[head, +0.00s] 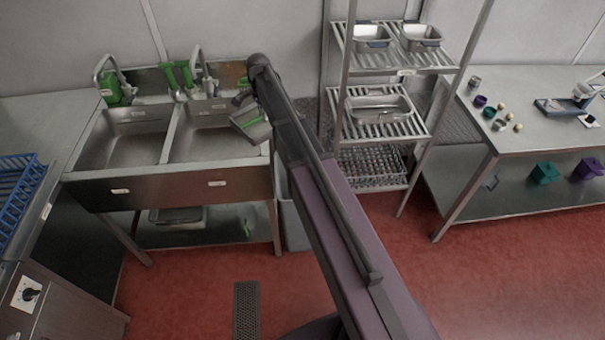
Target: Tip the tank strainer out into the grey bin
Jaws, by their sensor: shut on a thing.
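My gripper (241,98) is small and dark at the far end of my arm, above the right end of the double sink. It is shut on the tank strainer (252,127), a grey box-like piece with green on it, which hangs tilted just below the gripper. What lies inside the strainer is too small to tell. The grey bin (297,226) stands on the floor right of the sink, lower than the strainer. My arm hides much of the bin and its opening.
The double sink (125,140) has taps and green items along its back. A wire rack (388,126) with metal pans stands right of my arm. A steel table (540,135) with small pots is at the right. A blue rack (18,195) is far left. Red floor is open in front.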

